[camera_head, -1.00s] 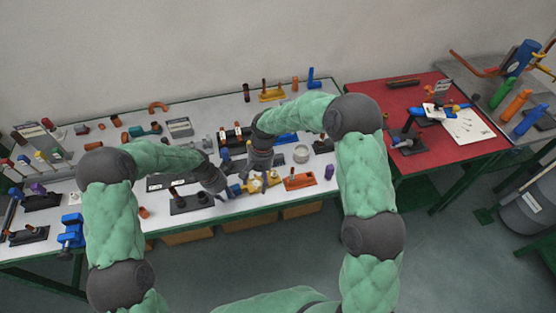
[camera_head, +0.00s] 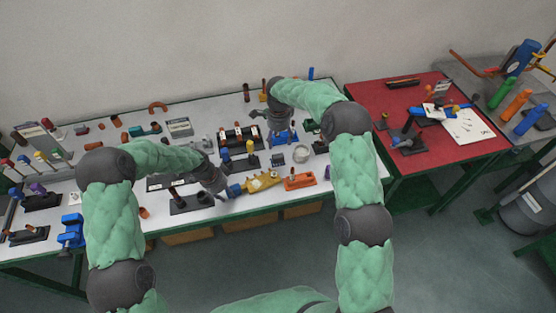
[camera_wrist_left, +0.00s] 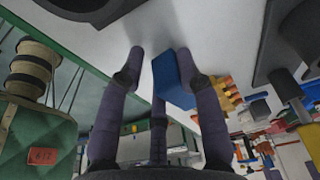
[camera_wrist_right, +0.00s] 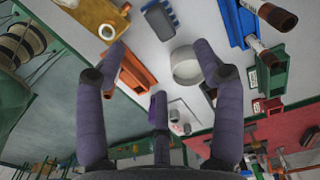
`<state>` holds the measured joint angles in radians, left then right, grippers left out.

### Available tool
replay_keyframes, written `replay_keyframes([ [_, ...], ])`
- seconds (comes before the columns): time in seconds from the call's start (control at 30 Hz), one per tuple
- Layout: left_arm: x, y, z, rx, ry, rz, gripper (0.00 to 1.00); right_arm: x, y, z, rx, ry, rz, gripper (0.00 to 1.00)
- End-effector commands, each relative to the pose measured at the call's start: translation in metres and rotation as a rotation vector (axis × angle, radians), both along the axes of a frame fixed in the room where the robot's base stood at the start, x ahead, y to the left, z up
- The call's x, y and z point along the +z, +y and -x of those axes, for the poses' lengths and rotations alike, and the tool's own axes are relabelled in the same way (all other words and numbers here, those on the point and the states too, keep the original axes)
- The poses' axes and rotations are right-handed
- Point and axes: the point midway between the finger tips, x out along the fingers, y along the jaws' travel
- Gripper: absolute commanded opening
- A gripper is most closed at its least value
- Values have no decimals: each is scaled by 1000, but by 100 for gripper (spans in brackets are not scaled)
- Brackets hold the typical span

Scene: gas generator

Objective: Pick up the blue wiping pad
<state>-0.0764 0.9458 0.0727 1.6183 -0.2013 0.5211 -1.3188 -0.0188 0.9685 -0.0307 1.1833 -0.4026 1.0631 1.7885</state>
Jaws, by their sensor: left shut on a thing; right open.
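The blue wiping pad (camera_wrist_left: 172,80) shows as a plain blue block between the fingers of my left gripper (camera_wrist_left: 158,68) in the left wrist view. In the head view the pad (camera_head: 234,190) is a small blue patch at the fingertips of my left gripper (camera_head: 222,189), near the table's front edge. My left gripper is shut on it. Its exact height above the table is hard to tell. In the right wrist view my right gripper (camera_wrist_right: 160,72) is open and empty.
A yellow part (camera_head: 262,182) and an orange tray (camera_head: 300,181) lie right of the left gripper. A white ring (camera_head: 301,153) and a blue holder (camera_head: 283,138) are near the right gripper. The white table (camera_head: 235,207) is crowded; a red table (camera_head: 365,100) adjoins it.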

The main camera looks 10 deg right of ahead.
Motion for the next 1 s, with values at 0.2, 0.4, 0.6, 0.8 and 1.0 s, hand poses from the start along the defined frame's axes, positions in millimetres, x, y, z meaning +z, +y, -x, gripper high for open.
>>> replay_keyframes([
  [0.2, 0, 0, 0, 0, 0, 0, 0, -33, -1, 1, -9, 5, 1, 69],
  [0.4, 0, 0, 0, 0, 0, 0, 0, -59, 0, 0, -8, 1, 1, 69],
  [0.6, 0, 0, 0, 0, 0, 0, 0, -68, 0, 1, -7, 1, 1, 69],
  [0.8, 0, 0, 0, 0, 0, 0, 0, -89, 1, 4, -6, 4, 1, 69],
  [1.0, 0, 0, 0, 0, 0, 0, 0, -115, 1, 5, -8, 3, 0, 69],
])
